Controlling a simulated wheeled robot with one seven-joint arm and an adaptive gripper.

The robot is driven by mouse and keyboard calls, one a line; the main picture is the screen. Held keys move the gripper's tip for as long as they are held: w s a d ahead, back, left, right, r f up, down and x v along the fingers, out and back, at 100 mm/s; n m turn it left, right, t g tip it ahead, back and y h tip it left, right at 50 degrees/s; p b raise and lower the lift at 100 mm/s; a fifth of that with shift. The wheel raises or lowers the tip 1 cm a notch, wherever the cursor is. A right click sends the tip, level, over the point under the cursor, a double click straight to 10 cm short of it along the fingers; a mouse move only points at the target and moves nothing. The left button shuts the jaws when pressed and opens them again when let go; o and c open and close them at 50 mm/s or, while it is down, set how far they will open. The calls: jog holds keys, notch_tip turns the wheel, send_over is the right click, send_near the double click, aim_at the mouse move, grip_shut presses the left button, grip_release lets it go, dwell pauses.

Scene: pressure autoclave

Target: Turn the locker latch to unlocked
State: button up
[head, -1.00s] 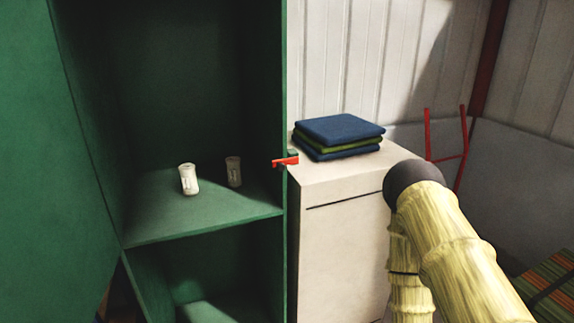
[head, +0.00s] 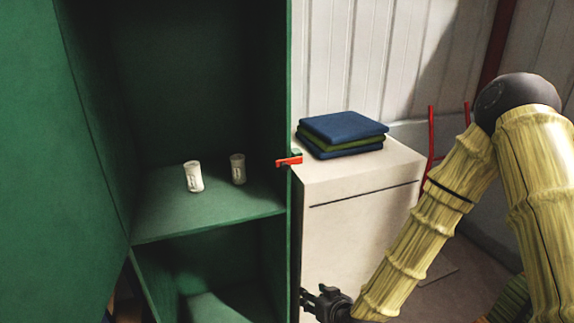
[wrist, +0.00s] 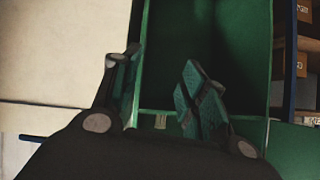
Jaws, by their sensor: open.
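The red locker latch (head: 288,161) sits on the right front edge of the green locker (head: 288,230), at about shelf height. It points left, roughly level. The locker stands open, its door (head: 50,160) swung out to the left. My gripper (head: 306,298) is low in the head view, in front of the locker's lower right edge, below the latch and apart from it. In the wrist view my gripper (wrist: 165,90) is open and empty, its two fingers spread before the green locker (wrist: 235,60). I cannot make out the latch in the wrist view.
Two small pale cups (head: 193,177) stand on the locker shelf. A white cabinet (head: 350,210) stands close at the locker's right, with folded blue and green cloths (head: 342,135) on top. A red frame (head: 430,150) leans behind it. Brown boxes (wrist: 302,65) show in the wrist view.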

jog(key=w+a+r+t+y, duration=0.1)
jog(key=w+r+t, duration=0.1)
jog(key=w+r, duration=0.35)
jog(key=w+a+r+t, duration=0.1)
jog(key=w+a+r, duration=0.1)
jog(key=r, duration=0.6)
jog(key=n+t+p, duration=0.1)
jog(key=t+p, duration=0.1)
jog(key=t, duration=0.2)
send_near(286, 167)
jog(key=shift+y, duration=0.4)
jog(key=p+x, duration=0.1)
jog(key=x, duration=0.2)
jog(key=p+x, duration=0.2)
jog(key=x, duration=0.2)
jog(key=shift+w+d+p, duration=0.15)
jog(key=shift+w+p, duration=0.1)
jog(key=shift+p, duration=0.05)
jog(key=shift+p+x, duration=0.3)
jog(key=shift+x, duration=0.65)
jog(key=shift+f, duration=0.15)
jog(key=shift+c, duration=0.2)
grip_shut()
